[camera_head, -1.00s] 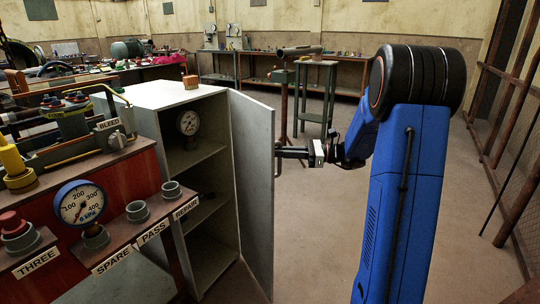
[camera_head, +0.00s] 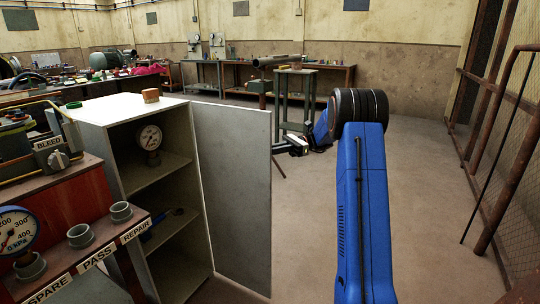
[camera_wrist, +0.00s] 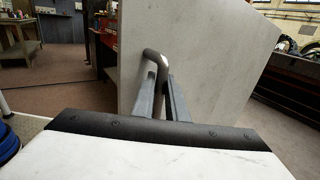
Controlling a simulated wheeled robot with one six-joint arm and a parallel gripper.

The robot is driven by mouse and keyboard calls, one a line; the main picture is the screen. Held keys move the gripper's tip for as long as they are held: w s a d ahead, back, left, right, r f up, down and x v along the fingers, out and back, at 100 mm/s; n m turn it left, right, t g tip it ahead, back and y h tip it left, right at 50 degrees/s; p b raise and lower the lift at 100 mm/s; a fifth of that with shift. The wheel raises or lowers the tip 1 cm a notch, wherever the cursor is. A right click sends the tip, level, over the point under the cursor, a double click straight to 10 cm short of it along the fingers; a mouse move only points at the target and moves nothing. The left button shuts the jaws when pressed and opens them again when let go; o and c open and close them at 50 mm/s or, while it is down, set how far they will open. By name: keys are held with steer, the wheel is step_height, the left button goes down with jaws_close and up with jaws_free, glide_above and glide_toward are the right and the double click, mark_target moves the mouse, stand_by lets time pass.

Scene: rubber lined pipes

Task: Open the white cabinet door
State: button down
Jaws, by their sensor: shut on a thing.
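The white cabinet (camera_head: 91,111) stands at the left in the head view, with its door (camera_head: 232,190) swung wide open to the right. The open front shows shelves, a gauge (camera_head: 150,137) on the upper shelf and a dark blue-handled item (camera_head: 168,221) lower down. In the wrist view, the fingers of my gripper (camera_wrist: 163,85) are shut around the bent grey bar handle (camera_wrist: 152,56) on the door's outer face (camera_wrist: 205,60). In the head view the handle and fingertips are hidden behind the door; part of my gripper shows at its right edge.
A workbench with gauges and labelled fittings (camera_head: 121,211) is at the near left. A small stand (camera_head: 296,95) is behind the door. A mesh fence with brown rails (camera_head: 500,160) runs along the right. The floor (camera_head: 430,200) between is clear.

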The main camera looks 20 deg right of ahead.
steer(key=shift+w+d+g, duration=0.2)
steer(key=shift+w+g, duration=0.1)
steer(key=shift+w, duration=0.25)
steer(key=c, duration=1.8)
jaws_free()
steer(key=shift+w+a, duration=0.1)
steer(key=shift+a, duration=0.1)
steer(key=shift+o, duration=0.2)
steer(key=shift+d, duration=0.1)
steer(key=shift+s, duration=0.2)
